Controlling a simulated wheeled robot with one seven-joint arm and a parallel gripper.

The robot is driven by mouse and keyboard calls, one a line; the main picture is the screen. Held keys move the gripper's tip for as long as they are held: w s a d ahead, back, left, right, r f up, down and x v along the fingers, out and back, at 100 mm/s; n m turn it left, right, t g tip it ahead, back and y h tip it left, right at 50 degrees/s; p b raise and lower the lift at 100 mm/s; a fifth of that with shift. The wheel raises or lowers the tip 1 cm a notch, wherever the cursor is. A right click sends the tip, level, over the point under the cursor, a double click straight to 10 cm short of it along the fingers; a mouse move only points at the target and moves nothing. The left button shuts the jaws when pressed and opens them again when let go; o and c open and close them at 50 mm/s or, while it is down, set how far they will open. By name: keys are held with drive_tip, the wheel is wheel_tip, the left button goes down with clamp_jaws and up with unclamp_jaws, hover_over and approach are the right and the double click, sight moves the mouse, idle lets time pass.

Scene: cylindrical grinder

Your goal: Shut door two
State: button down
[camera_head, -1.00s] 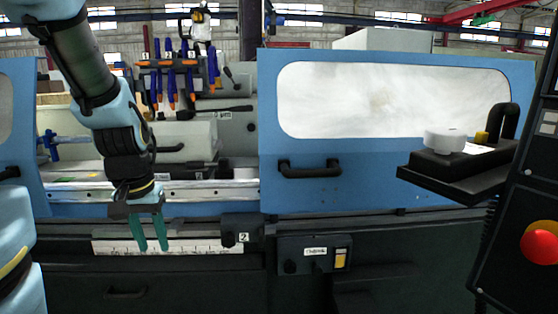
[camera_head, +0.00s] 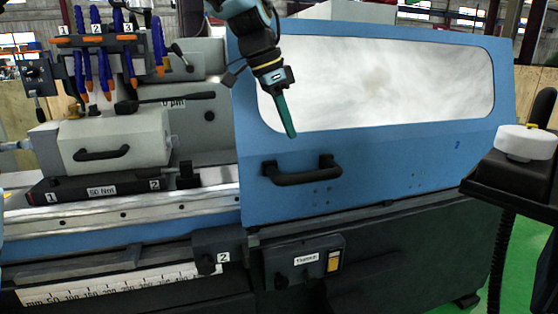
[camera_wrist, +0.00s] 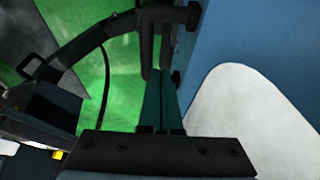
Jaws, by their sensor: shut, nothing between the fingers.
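A blue sliding door (camera_head: 400,170) with a large white window covers the right part of the machine. In the wrist view the shut fingers (camera_wrist: 162,85) point toward a black bar that looks like the handle (camera_wrist: 168,16), with the blue door (camera_wrist: 245,35) on the right.
The work area left of the door stands open, with a grey headstock (camera_head: 112,140) and hanging blue-and-orange tools (camera_head: 104,60). A black shelf with a white round piece (camera_head: 525,142) juts out at the right. A switch panel (camera_head: 304,262) sits below the door.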

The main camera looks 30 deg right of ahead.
sight(300, 157)
wheel_tip(300, 157, down, 9)
drive_tip(key=a+p, duration=0.1)
drive_tip(key=p, duration=0.3)
drive_tip(key=shift+w, duration=0.2)
